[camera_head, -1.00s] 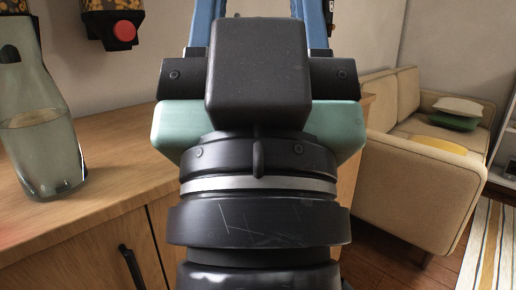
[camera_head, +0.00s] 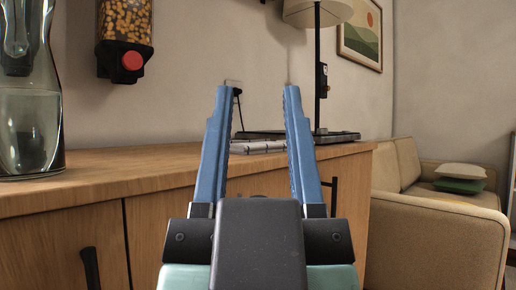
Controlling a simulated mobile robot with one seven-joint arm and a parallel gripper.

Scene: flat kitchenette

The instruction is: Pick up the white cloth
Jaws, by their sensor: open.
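A low, flat white thing with dark marks (camera_head: 258,147) lies on the wooden counter (camera_head: 120,172), toward its back; it may be the white cloth, but it is small and partly hidden by my fingers. My gripper (camera_head: 258,92) is open, its two blue fingers spread and pointing forward and up. The white thing shows in the gap between the fingers, beyond them. Nothing is held between the fingers.
A glass carafe with water (camera_head: 30,120) stands on the counter at left. A dispenser with a red button (camera_head: 126,40) hangs on the wall. A lamp (camera_head: 318,75) stands by a flat dark object (camera_head: 340,137). A beige sofa (camera_head: 440,235) is at right.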

